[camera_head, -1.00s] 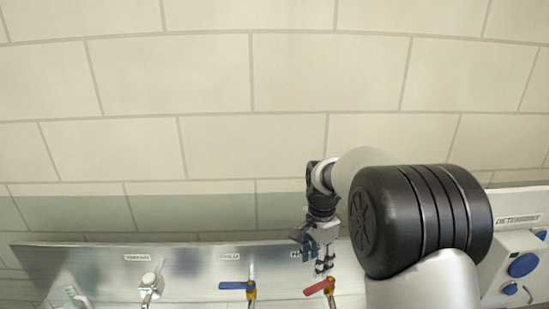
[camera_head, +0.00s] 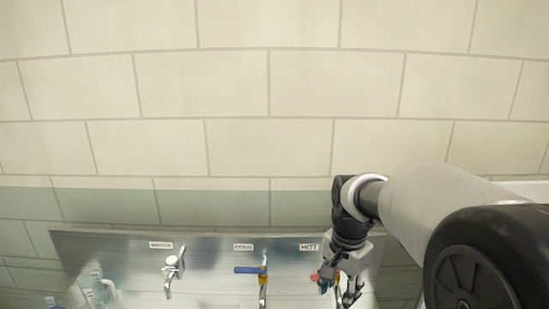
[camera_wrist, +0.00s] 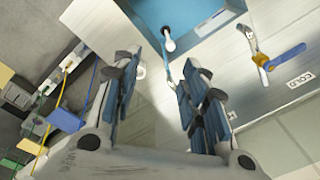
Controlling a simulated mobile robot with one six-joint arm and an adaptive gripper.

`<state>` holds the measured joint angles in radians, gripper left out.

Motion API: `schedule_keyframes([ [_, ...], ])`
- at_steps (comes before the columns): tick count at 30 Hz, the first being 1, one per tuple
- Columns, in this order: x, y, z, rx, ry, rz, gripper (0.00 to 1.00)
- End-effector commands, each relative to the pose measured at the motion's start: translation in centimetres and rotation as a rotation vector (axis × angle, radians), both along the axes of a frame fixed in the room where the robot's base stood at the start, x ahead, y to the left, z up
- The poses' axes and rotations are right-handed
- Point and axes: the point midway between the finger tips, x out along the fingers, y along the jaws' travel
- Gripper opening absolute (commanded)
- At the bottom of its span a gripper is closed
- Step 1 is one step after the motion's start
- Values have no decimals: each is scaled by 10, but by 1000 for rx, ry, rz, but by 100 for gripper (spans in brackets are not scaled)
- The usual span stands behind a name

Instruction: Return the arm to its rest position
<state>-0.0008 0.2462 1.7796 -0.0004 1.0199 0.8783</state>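My gripper (camera_head: 345,285) hangs fingers-down in front of the steel panel at the lower middle right of the head view. It partly covers the tap with the red handle (camera_head: 315,278); I cannot tell whether it touches it. In the wrist view my gripper (camera_wrist: 163,85) has its two blue-padded fingers spread apart, with nothing held between them. My arm (camera_head: 430,210) is bent, reaching in from the right edge of the head view.
A tap with a blue lever (camera_head: 248,270) stands left of the gripper, and a white-topped tap (camera_head: 172,263) further left. The steel panel (camera_head: 215,290) runs along a tiled wall (camera_head: 200,85). The wrist view shows a blue basin (camera_wrist: 185,22).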

Motion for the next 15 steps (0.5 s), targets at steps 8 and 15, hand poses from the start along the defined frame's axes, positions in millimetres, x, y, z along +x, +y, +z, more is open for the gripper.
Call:
schedule_keyframes([
  [8, -94, -1, -3, -48, -119, 310, 40],
  [15, -186, -1, -41, -132, -224, 615, 40],
])
